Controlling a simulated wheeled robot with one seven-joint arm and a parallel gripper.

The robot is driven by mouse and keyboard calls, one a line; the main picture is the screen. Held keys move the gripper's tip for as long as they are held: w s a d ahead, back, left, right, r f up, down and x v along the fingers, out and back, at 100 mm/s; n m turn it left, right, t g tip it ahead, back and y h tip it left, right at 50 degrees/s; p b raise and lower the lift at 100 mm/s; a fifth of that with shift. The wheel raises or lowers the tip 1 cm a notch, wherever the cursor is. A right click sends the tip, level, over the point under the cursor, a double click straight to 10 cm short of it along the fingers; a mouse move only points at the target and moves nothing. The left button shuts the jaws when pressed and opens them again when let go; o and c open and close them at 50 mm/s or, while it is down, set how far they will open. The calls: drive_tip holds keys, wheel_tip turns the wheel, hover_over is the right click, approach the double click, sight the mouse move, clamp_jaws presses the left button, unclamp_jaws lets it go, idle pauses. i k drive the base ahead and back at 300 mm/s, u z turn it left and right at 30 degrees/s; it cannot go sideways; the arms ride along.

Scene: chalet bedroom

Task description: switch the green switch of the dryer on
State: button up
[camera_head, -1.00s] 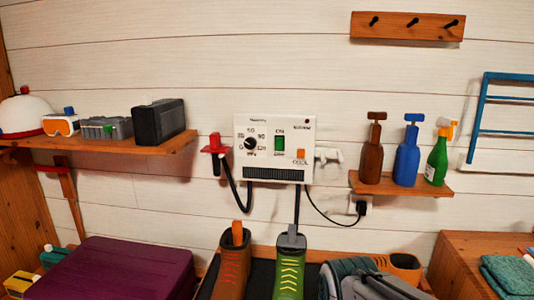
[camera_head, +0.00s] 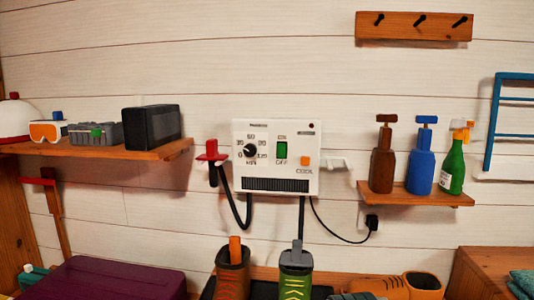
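The dryer (camera_head: 276,172) is a white box on the plank wall in the middle of the head view. Its green switch (camera_head: 282,150) sits right of centre on the panel, between the labels ON and OFF. I cannot tell which way the switch is tipped. A black dial (camera_head: 250,151) with minute marks is left of it, and an orange COOL button (camera_head: 305,161) is right of it. A dark vent runs along the bottom. My gripper is not in view.
A left shelf (camera_head: 160,152) holds goggles and a black box (camera_head: 152,127). A right shelf (camera_head: 420,196) holds brown, blue and green bottles. Two boots (camera_head: 295,275) stand below the dryer, whose hose (camera_head: 236,212) and cord hang down. A purple case (camera_head: 115,280) is at lower left.

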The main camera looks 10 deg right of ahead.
sight(281, 148)
drive_tip(key=k, duration=1.35)
drive_tip(key=u, duration=0.65)
drive_tip(key=i, duration=1.85)
drive_tip(key=z, duration=0.6)
